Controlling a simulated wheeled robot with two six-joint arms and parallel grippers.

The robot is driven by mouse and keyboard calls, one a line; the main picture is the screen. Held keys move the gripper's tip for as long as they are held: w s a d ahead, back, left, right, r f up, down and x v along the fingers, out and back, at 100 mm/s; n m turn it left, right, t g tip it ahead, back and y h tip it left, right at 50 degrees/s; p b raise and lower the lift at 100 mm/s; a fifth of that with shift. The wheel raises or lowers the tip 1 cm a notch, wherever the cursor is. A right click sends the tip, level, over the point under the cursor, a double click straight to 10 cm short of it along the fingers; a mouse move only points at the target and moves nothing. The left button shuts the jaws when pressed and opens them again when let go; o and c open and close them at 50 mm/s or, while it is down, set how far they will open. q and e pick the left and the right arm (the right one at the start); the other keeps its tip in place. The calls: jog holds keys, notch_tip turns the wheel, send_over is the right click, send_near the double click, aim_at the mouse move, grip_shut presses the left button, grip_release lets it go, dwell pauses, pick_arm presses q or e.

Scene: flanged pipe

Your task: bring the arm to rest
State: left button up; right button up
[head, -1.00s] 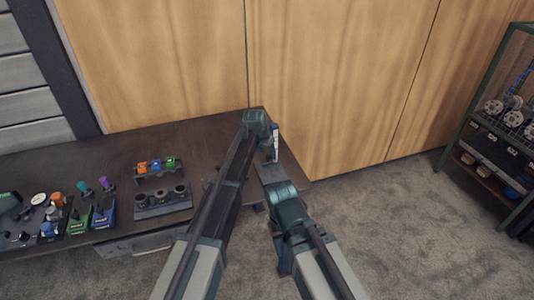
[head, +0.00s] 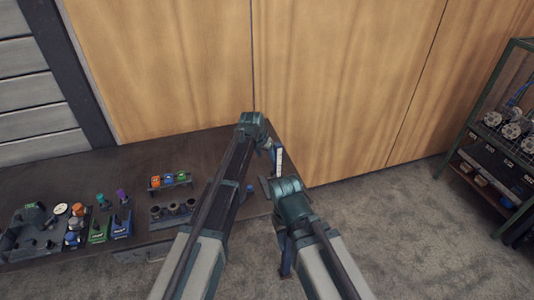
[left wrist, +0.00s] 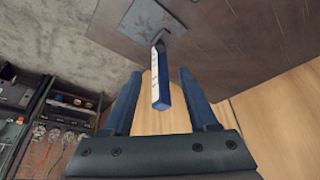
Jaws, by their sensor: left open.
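My left gripper (head: 272,150) is at the end of the arm that reaches forward over the table's right part. In the left wrist view its two blue fingers (left wrist: 159,78) are apart. A blue upright piece with a white marked face (left wrist: 162,75) shows between the fingers in that view, with a gap on each side. It also shows beside the gripper in the head view (head: 279,155). My right gripper (head: 285,262) hangs downward below its wrist, in front of the table. Its jaws are too hidden to read. No flanged pipe can be made out.
The dark table (head: 120,163) carries a rack with coloured items (head: 170,181), a holder with dark round sockets (head: 172,212), and green and blue boxes at left. A wire shelf (head: 505,130) stands at right. Carpet (head: 400,230) is free between.

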dwell(0.4)
pick_arm(q)
jog(key=s+a+f+g+y+b, duration=0.1)
jog(key=s+a+f+g+b, duration=0.1)
jog(key=s, duration=1.5)
jog(key=s+a+f+n+g+y+b, duration=0.1)
jog(key=s+a+f+g+y+b, duration=0.1)
jog(key=s, duration=1.5)
notch_tip(320, 180, down, 2)
jog(key=shift+s+a+f+n+b, duration=0.2)
jog(key=shift+s+n+b, duration=0.15)
jog(key=shift+b, duration=0.2)
